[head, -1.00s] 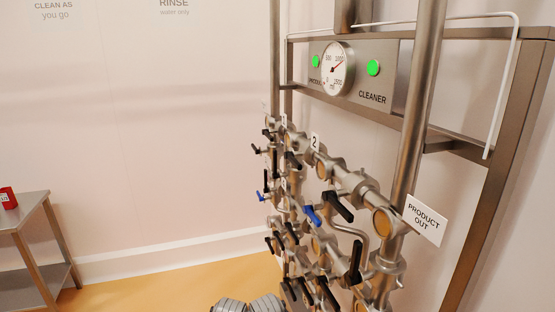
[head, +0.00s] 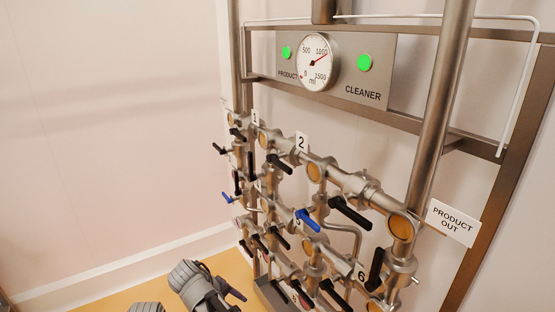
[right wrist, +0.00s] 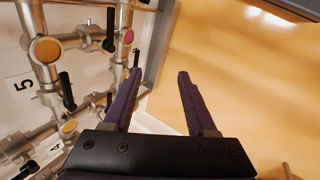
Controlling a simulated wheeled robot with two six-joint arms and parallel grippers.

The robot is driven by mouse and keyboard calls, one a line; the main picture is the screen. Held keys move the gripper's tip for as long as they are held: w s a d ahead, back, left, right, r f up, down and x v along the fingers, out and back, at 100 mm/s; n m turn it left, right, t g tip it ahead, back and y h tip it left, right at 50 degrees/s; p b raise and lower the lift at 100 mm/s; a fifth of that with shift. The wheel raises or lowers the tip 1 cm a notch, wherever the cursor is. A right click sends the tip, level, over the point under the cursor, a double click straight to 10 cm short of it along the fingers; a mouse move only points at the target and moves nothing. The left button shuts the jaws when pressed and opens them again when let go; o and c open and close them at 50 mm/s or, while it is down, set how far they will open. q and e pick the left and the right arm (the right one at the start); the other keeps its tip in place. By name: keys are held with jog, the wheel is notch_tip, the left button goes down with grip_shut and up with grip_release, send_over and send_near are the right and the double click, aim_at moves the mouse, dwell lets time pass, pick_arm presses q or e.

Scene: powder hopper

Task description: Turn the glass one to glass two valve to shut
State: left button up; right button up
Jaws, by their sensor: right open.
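The glass one to glass two valve seems to be the black lever (head: 279,163) on the top pipe run, between the amber sight glass (head: 264,138) near label 1 and the sight glass (head: 314,172) near label 2. Its lever slants down to the right, roughly along the pipe. My right gripper (head: 238,301) is low in the head view, below and left of the valves. In the right wrist view (right wrist: 160,75) its dark fingers are apart and empty, with one fingertip close in view to a black lever (right wrist: 136,57). Only a grey piece of my left arm shows; its jaws are out of frame.
Several other black levers and a blue lever (head: 307,220) crowd the manifold. A gauge panel (head: 375,75) with green lights sits above. A frame post (head: 510,180) and the PRODUCT OUT sign (head: 453,222) are at right. The left wall side is clear.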

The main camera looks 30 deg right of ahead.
aim_at(281, 168)
jog(key=w+d+r+h+p, duration=0.3)
jog(key=w+d+r, duration=0.3)
jog(key=r, duration=0.3)
jog(key=w+d+r+m+h+p, duration=0.1)
jog(key=w+d+r+h+p, duration=0.2)
jog(key=w+d+r+h, duration=0.2)
jog(key=w+d+r+h+p, duration=0.3)
jog(key=w+d+r, duration=0.3)
jog(key=d+r, duration=0.4)
jog(key=shift+w+d+r+m+h, duration=0.15)
jog(key=shift+r+h, duration=0.1)
jog(key=shift+r, duration=0.55)
jog(key=shift+w+a+r+m+h, duration=0.1)
jog(key=shift+r+h, duration=0.1)
jog(key=shift+r, duration=0.55)
jog(key=shift+w+d+r+m+h, duration=0.15)
jog(key=shift+r+h, duration=0.1)
jog(key=shift+r, duration=0.55)
jog(key=d, duration=0.7)
jog(key=shift+w+d, duration=0.25)
grip_shut()
jog(key=shift+f, duration=0.1)
